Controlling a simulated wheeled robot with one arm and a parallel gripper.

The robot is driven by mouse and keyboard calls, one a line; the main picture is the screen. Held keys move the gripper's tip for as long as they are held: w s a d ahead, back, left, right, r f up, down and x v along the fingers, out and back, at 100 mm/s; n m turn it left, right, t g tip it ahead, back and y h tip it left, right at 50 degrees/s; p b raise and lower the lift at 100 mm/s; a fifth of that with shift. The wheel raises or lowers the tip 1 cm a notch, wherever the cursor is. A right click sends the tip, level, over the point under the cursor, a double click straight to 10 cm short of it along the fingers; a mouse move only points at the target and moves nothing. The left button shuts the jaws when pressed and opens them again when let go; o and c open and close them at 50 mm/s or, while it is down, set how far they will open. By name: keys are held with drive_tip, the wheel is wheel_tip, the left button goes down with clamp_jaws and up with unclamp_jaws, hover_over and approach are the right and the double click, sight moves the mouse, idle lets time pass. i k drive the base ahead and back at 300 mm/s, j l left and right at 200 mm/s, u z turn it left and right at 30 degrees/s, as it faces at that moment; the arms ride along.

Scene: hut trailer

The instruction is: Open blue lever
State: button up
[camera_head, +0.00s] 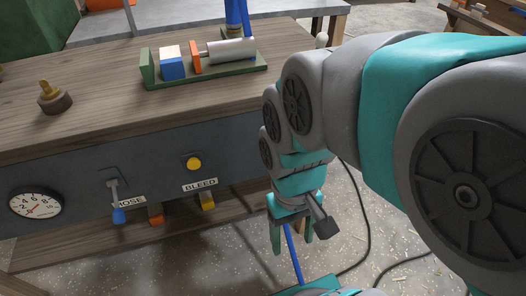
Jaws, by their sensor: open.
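The blue lever (118,214) is on the dark front panel of the workbench. It has a grey metal shaft that hangs down from a square mount and ends in a blue tip. The shaft partly covers a white label of which "OSE" can be read. My gripper (291,238) is to the right of the panel, pointing down with its teal fingers apart. It is well clear of the lever. A thin blue rod (293,256) shows between and below the fingers; I cannot tell whether it is between them or behind.
A yellow button (194,163) sits above a "BLEED" label (200,185), with a yellow piece below. A round gauge (36,203) is left of the lever. The wooden benchtop (105,95) bears a green tray (205,79) with blocks and a cylinder. Black cables cross the floor at right.

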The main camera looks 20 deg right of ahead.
sight(118, 215)
drive_tip(key=k+j+u, duration=0.15)
drive_tip(key=u, duration=0.3)
drive_tip(key=j+u, duration=0.35)
drive_tip(key=u, duration=0.15)
drive_tip(key=k+l+z, duration=0.3)
drive_tip(key=z, duration=0.15)
drive_tip(key=k+l+z, duration=0.4)
